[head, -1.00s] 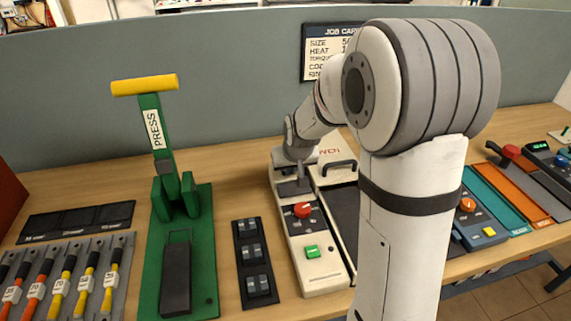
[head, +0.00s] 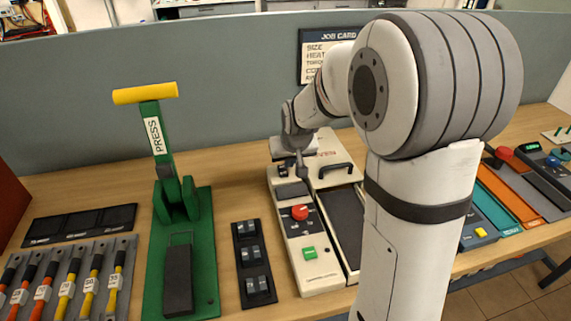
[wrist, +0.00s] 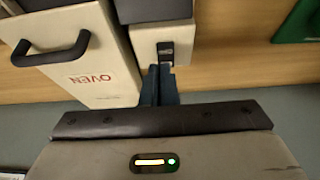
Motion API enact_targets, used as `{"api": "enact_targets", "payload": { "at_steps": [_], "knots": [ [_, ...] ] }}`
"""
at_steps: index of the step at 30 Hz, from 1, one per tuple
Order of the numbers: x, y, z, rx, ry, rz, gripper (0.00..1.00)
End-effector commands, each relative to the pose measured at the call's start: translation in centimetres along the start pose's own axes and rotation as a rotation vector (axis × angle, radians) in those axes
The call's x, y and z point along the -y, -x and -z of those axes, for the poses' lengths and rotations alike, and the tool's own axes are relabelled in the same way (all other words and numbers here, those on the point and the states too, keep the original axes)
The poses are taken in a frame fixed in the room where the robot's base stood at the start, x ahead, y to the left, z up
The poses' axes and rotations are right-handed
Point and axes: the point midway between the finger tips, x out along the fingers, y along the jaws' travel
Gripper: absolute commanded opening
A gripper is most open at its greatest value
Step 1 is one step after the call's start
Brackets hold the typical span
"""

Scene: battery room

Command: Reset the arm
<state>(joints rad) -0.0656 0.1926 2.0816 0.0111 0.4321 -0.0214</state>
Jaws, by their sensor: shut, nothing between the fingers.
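My gripper (head: 302,172) is over the back end of the white controller box (head: 318,272), close to a small black switch (head: 283,171). In the wrist view, its two dark fingers (wrist: 158,84) are together with nothing between them, just beside the black switch (wrist: 165,50). I cannot tell whether the fingertips touch the box. The controller has a red knob (head: 300,212) and a green button (head: 308,252). My arm hides part of the bench and the job card.
The white oven (head: 318,165) with a black handle (head: 335,170) stands right beside the controller. A green press (head: 207,230) with a yellow bar stands to the left. A black rack (head: 253,262) lies between. A grey partition (head: 220,120) runs behind.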

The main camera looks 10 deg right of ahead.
Motion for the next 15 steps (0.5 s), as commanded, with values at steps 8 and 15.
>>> {"api": "enact_targets", "payload": {
  "at_steps": [8, 15],
  "knots": [
    [0.0, 5.8, -0.7, -0.007, 0.000, 0.000, 0.00],
    [0.0, 8.6, -1.0, -0.004, 0.001, 0.000, 0.00]
  ]
}}
